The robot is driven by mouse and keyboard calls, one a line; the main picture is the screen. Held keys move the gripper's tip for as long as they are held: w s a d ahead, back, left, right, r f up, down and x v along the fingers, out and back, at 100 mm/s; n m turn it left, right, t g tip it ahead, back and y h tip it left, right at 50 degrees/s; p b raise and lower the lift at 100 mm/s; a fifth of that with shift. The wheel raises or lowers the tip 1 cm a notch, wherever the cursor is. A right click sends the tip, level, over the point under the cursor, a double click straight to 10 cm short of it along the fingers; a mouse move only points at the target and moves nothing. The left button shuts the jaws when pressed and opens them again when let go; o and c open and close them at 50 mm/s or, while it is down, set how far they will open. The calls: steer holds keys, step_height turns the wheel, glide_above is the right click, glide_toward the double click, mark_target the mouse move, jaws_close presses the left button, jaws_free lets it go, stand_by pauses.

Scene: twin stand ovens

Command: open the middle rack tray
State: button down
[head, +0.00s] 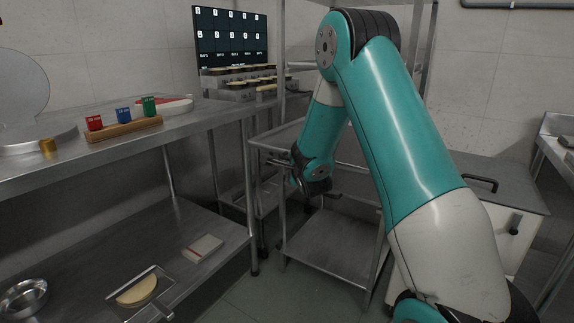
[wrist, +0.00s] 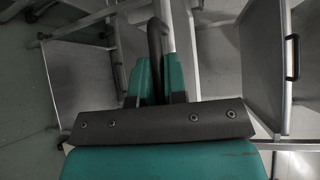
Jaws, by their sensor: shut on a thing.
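A grey metal rack (head: 372,240) with flat trays stands in the middle of the head view, partly behind my arm. A flat grey tray surface (head: 320,235) shows low in it. My gripper (head: 306,178) is at the rack's upper front, below the teal forearm. In the wrist view my gripper (wrist: 158,78) is shut on a dark upright handle (wrist: 154,42), with a teal finger on each side. A pale metal edge runs right beside the handle. Which tray the handle belongs to is hard to tell, as my arm and wrist hide the join.
A steel counter (head: 205,118) on the left holds coloured blocks on a wooden strip (head: 125,129). A lower shelf (head: 75,265) carries a dish and a pale half-round piece. A cabinet with a dark handle (head: 481,183) stands at right. Floor shows in front of the rack.

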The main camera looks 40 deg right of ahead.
steer(key=shift+a, duration=0.1)
steer(key=c, duration=1.2)
jaws_free()
steer(key=shift+o, duration=0.2)
steer(key=b+v, duration=1.5)
steer(key=v, duration=0.2)
steer(key=shift+s, duration=0.25)
